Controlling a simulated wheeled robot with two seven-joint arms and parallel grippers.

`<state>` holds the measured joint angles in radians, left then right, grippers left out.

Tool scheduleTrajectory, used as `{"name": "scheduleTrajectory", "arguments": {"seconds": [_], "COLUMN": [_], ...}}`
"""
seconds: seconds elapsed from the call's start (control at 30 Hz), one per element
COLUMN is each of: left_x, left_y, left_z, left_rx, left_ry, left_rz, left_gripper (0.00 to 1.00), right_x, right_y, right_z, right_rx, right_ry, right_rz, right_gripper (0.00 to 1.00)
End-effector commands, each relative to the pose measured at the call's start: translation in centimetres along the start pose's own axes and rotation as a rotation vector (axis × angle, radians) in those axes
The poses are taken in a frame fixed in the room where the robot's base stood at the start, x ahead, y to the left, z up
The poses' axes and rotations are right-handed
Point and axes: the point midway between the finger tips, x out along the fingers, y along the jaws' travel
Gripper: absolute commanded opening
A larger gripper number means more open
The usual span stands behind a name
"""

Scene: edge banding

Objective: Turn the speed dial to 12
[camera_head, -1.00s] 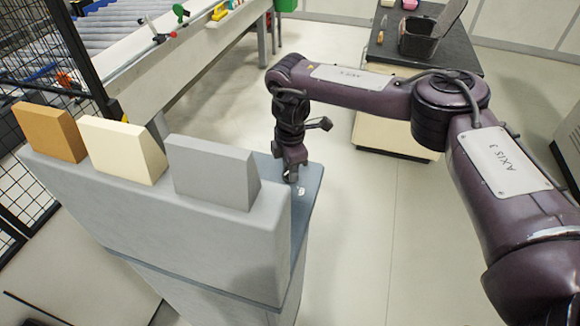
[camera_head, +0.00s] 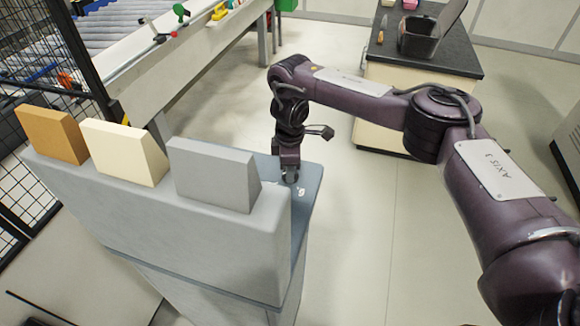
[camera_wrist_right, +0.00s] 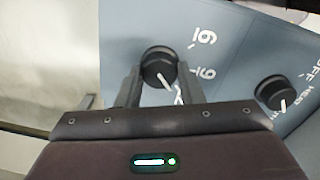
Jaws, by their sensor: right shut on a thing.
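The speed dial (camera_wrist_right: 158,66) is a round black knob with a white pointer line, on a blue-grey panel (camera_wrist_right: 222,42) with white numerals, in the right wrist view. Some numerals near it are hidden by my gripper. My right gripper (camera_wrist_right: 157,80) is shut on the dial, one finger on each side. The pointer slants toward the lower right of the picture. In the head view my right gripper (camera_head: 290,178) reaches down to the panel (camera_head: 309,185), and the dial is mostly hidden there. My left gripper is not in view.
A second black knob (camera_wrist_right: 272,92) sits to the right on the same panel. In the head view the grey machine housing (camera_head: 180,220) with orange, cream and grey blocks stands left of the gripper. A black-topped table (camera_head: 430,58) with a dark basket (camera_head: 425,40) stands behind my arm.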

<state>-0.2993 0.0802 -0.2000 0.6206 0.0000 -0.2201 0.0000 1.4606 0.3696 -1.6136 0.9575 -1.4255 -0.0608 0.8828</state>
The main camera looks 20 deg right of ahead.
Motion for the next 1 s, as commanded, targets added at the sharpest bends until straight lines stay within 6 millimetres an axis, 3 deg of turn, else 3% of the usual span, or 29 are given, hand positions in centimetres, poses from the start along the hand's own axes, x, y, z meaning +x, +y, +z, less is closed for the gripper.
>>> {"name": "scheduleTrajectory", "arguments": {"seconds": [0.1,0.13,0.3,0.63,1.0], "left_x": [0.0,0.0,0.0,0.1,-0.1], "left_y": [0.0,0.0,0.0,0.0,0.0], "left_z": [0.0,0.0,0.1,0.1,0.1], "left_rx": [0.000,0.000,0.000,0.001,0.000], "left_ry": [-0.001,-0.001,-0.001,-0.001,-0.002], "left_rz": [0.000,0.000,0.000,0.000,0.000], "left_gripper": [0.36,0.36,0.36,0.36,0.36], "right_x": [-0.1,-0.1,-0.1,-0.5,-6.4], "right_y": [0.1,0.1,0.1,0.1,0.2], "right_z": [0.0,-0.1,0.0,0.0,0.0], "right_rx": [0.002,0.002,0.001,-0.001,-0.002], "right_ry": [0.002,0.003,0.002,0.002,0.001], "right_rz": [0.003,0.003,0.002,0.002,0.006], "right_gripper": [0.11,0.35,0.56,0.56,0.56]}}
